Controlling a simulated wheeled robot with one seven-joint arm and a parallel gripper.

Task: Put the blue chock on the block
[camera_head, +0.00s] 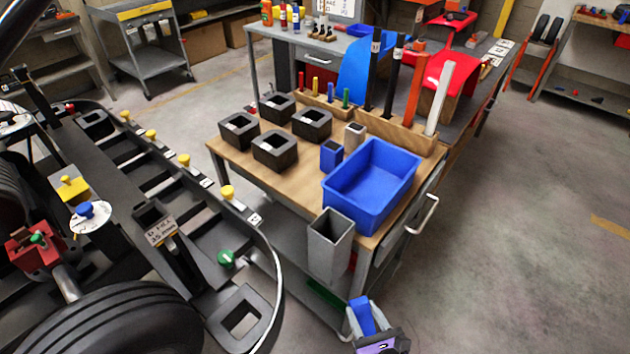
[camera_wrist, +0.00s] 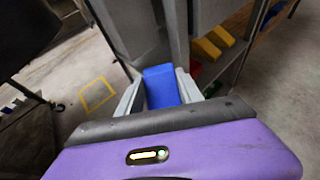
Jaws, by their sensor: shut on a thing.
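My gripper (camera_head: 362,318) is at the bottom of the head view, in front of the wooden-topped cart and below its top. It is shut on the blue chock (camera_head: 361,312), which sticks up between the fingers. The chock also shows in the wrist view (camera_wrist: 160,87), gripped between the two grey fingers. Its lower part is hidden by my gripper. Several dark blocks with square openings stand on the cart top: two nearer ones (camera_head: 275,148) (camera_head: 239,130) and two farther ones (camera_head: 277,107) (camera_head: 312,122). Which block the task means, I cannot tell.
The cart top (camera_head: 300,187) also carries a blue bin (camera_head: 345,199), a blue square cup (camera_head: 331,155) and a rack of upright bars (camera_head: 400,128). A grey square tube (camera_head: 329,246) stands at its front edge. A kart frame (camera_head: 205,262) lies left. The floor (camera_head: 530,250) right is clear.

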